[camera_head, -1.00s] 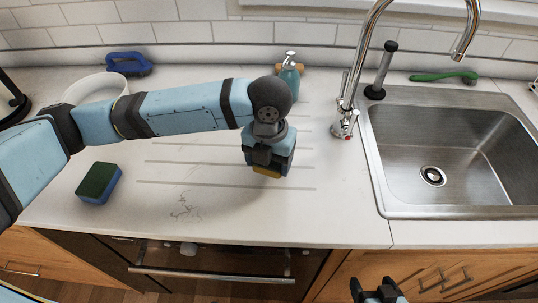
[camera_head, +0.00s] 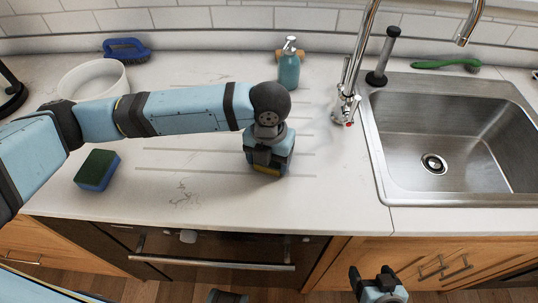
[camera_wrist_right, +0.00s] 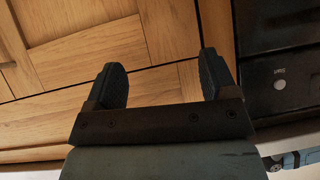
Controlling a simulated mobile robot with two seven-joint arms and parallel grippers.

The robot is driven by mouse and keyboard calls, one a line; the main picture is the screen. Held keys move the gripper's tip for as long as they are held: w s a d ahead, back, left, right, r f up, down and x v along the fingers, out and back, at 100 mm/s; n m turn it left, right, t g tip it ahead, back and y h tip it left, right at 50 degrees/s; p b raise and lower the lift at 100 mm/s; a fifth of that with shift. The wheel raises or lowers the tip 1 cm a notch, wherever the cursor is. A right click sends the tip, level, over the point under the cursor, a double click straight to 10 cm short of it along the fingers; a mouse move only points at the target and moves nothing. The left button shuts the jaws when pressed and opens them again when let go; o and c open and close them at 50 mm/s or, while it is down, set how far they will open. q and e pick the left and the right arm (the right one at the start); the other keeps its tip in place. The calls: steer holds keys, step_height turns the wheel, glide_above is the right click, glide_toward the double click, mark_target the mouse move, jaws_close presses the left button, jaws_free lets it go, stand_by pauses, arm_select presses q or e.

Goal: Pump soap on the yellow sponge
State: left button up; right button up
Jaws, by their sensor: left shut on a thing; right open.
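The soap dispenser (camera_head: 289,70), a teal bottle with a silver pump top, stands upright at the back of the counter, left of the faucet. My left gripper (camera_head: 266,166) points down at the counter in front of it, shut on the yellow sponge (camera_head: 266,171). Only a thin yellow strip of the sponge shows below the gripper; the rest is hidden. I cannot tell whether the sponge touches the counter. My right gripper (camera_head: 369,282) is open and empty, low in front of the cabinets; its spread fingers also show in the right wrist view (camera_wrist_right: 160,82).
A green-and-blue sponge (camera_head: 97,171) lies at left. A white bowl (camera_head: 92,78) and blue brush (camera_head: 126,48) are at back left. The faucet (camera_head: 348,95), a dark-headed tool (camera_head: 383,57), a green brush (camera_head: 445,64) and the sink (camera_head: 455,185) are at right.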

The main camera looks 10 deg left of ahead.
arm_select(q)
steer(key=o, duration=0.4)
steer(key=shift+c, duration=0.2)
steer(key=shift+r, duration=0.15)
steer(key=shift+r+p, duration=0.55)
steer(key=shift+p, duration=0.45)
steer(key=c, duration=0.4)
